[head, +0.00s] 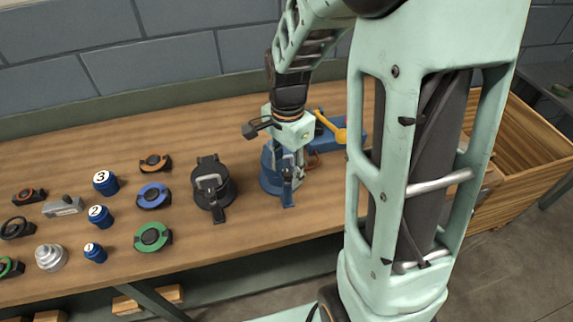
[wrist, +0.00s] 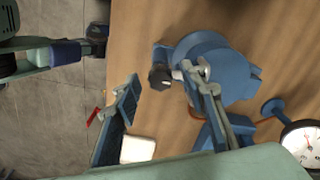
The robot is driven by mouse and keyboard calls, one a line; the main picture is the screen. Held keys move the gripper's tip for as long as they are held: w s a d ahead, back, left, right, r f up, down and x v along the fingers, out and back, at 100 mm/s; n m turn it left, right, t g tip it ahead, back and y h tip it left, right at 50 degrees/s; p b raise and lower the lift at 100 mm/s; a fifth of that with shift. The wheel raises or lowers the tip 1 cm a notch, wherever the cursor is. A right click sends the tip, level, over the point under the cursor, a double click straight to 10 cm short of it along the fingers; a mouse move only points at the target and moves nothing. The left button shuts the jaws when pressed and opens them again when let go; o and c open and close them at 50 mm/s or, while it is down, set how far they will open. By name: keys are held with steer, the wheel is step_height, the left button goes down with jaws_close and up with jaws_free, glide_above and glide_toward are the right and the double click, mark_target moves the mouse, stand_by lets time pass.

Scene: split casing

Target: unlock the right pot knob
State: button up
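The right pot (head: 270,180) is blue and stands on the wooden bench, with a handle (head: 288,197) toward the front. In the wrist view its blue body (wrist: 225,70) shows, with a dark knob (wrist: 159,77) at its side near a pale metal fitting (wrist: 197,71). My gripper (wrist: 162,92) is open, one finger on each side of the knob in that view. I cannot tell whether either finger touches it. In the head view my gripper (head: 290,168) is low at the blue pot, and the knob is hidden there.
A black pot (head: 213,190) stands just left of the blue one. A blue box (head: 323,138) with a yellow lever (head: 332,127) is behind right. A round gauge (wrist: 301,141) shows in the wrist view. Several numbered blue weights (head: 105,182) and ringed parts (head: 152,236) lie left.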

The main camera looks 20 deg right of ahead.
steer(key=shift+c, duration=0.2)
jaws_close()
steer(key=shift+n, duration=0.4)
steer(key=n+b, duration=0.1)
steer(key=n, duration=1.2)
steer(key=shift+b, duration=0.35)
steer(key=shift+n, duration=2)
